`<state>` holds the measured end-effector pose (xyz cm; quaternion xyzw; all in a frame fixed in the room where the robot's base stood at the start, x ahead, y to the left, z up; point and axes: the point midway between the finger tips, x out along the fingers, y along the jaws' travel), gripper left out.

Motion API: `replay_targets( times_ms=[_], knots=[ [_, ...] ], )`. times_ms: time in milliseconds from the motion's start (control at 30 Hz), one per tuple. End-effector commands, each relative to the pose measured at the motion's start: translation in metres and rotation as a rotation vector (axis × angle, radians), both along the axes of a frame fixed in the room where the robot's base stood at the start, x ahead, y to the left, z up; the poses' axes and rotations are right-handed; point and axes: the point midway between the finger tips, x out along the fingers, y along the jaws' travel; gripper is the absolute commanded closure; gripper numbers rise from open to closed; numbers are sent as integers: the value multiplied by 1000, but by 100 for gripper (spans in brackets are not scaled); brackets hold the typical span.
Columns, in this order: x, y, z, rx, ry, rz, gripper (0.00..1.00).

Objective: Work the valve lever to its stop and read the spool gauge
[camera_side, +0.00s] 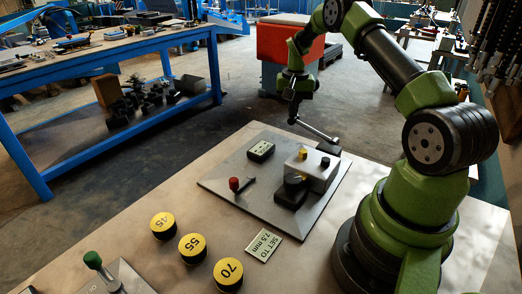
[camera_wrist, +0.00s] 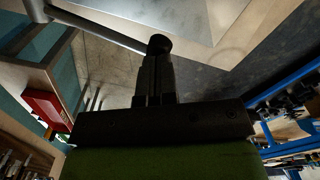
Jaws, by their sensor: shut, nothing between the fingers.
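A grey valve block (camera_side: 322,172) stands on a metal plate (camera_side: 225,187), with a yellow knob (camera_side: 303,153) and black parts on it. A long grey lever (camera_side: 318,131) runs from behind the block out to the upper left. My gripper (camera_side: 293,119) is shut and empty at the lever's outer end. In the wrist view the lever (camera_wrist: 95,26) comes in from the upper left and its dark round knob (camera_wrist: 158,44) is at my shut fingertips (camera_wrist: 155,62); whether they touch is unclear. A small black box with a light face (camera_side: 261,150), possibly the gauge, sits on the plate; its reading is too small to tell.
A red-knobbed pin (camera_side: 235,184) stands on the plate. Yellow discs marked 45 (camera_side: 163,225), 55 (camera_side: 192,247) and 70 (camera_side: 229,273) and a "SET TO 7.5 mm" card (camera_side: 264,246) lie in front. A green-knobbed lever (camera_side: 93,260) is at lower left.

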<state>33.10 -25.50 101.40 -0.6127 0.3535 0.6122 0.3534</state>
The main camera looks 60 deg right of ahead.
Motion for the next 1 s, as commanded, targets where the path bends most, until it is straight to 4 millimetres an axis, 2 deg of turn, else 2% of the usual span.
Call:
replay_targets(
  times_ms=[267, 600, 1000],
  knots=[
    [0, 0, -1, 2, 1, 0, 100],
    [3, 0, -13, 1, 2, -1, 100],
    [3, 0, -15, 2, 1, 0, 100]
  ],
)
